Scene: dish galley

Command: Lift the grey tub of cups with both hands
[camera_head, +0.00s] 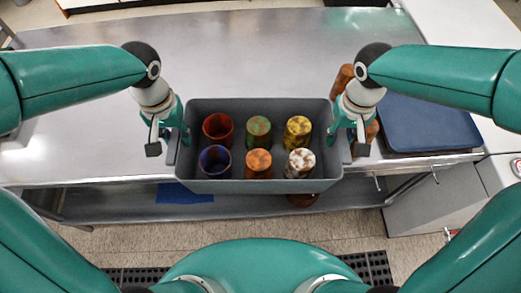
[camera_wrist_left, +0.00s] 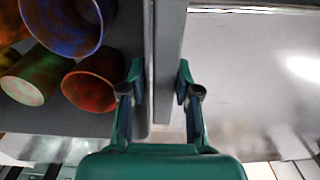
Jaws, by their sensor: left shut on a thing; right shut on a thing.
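The grey tub (camera_head: 260,187) is in the middle of the head view, near the front edge of the metal table. It looks level. I cannot tell whether its underside touches the table. Several cups stand in it in two rows, among them a red cup (camera_head: 217,130), a blue cup (camera_head: 214,160) and a yellow cup (camera_head: 298,131). My left gripper (camera_head: 177,140) is shut on the tub's left side; in the left wrist view its fingers (camera_wrist_left: 160,80) straddle the tub's edge piece (camera_wrist_left: 168,45). My right gripper (camera_head: 342,142) is shut on the tub's right side.
The metal table (camera_head: 75,110) is clear to the left and behind. A dark blue slab (camera_head: 430,125) lies at the right. Brown cup-like things (camera_head: 342,78) stand near my right gripper, partly hidden. A blue sheet (camera_head: 188,195) lies on a lower shelf.

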